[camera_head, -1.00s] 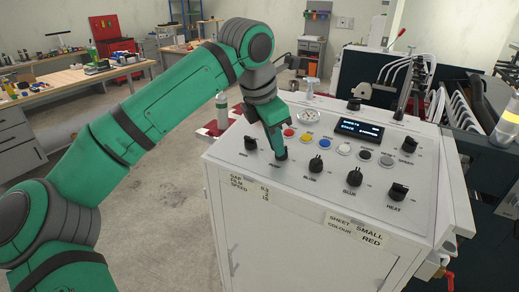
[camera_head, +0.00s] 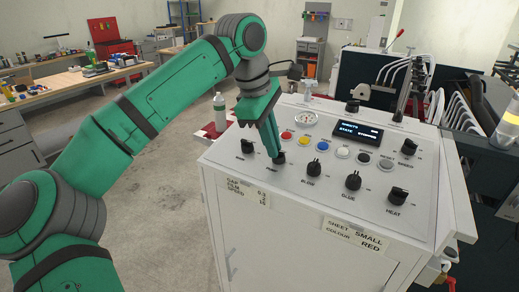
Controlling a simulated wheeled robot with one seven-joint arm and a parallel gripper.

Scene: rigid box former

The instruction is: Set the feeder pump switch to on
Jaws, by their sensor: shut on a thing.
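A black rotary switch (camera_head: 279,158), second from left in the front row of the control panel, has a label too small to read, so I cannot tell for sure that it is the feeder pump switch. My gripper (camera_head: 275,150) is shut on this switch from above, its green fingers leaning. The fingers hide part of the switch, and its pointer setting cannot be read. The sloped white control panel (camera_head: 240,172) fills the right of the head view.
Beside it stand a left knob (camera_head: 249,146), a blow knob (camera_head: 315,167), a glue knob (camera_head: 354,182) and a heat knob (camera_head: 397,196). Coloured buttons, such as a red one (camera_head: 287,135), and a lit display (camera_head: 359,133) lie behind. Open floor is left of the cabinet.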

